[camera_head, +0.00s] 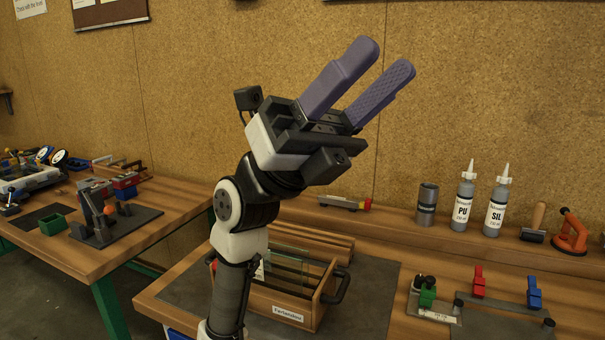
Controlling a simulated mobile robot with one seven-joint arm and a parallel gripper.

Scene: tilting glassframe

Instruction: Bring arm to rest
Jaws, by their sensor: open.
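My gripper (392,68) is raised in the middle of the view, its two purple fingers pointing up and to the right. The fingers stand apart with nothing between them, so it is open and empty. It is above the workbench (385,322) and in front of the cork-coloured wall, touching nothing that I can see. My arm rises from the bottom of the view and hides part of the bench and of the wooden box behind it.
A wooden box (290,308) with glass panes stands close behind my arm. Bottles PU (463,205) and SIL (496,208), a grey can (427,205) and an orange tool (569,235) line the back shelf. Clamps (479,282) sit at right. Another table (85,260) with tools stands left.

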